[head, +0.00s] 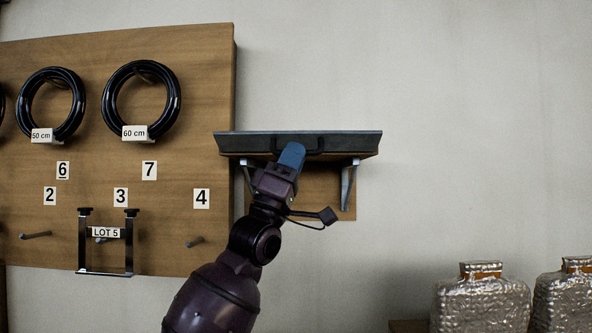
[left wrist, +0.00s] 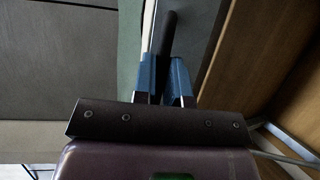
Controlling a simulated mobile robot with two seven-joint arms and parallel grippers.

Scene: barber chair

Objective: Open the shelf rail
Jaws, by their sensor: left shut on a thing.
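The shelf rail (head: 320,141) is a dark grey front piece along a small wall shelf, right of the wooden board in the head view. A black bar handle (head: 316,151) sits on its front. My left gripper (head: 291,156) reaches up to the handle, its blue fingers covering the handle's left part. In the left wrist view the blue fingers (left wrist: 169,82) are shut on the dark handle (left wrist: 165,45), one on each side of it. The rail stands level on the shelf. My right gripper is in neither view.
Metal brackets (head: 347,187) hold the shelf to the wall. The wooden board (head: 205,90) with hooks, black rings (head: 141,100) and a LOT 5 frame (head: 106,232) is at the left. Silvery wrapped containers (head: 481,303) stand lower right. The wall right of the shelf is bare.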

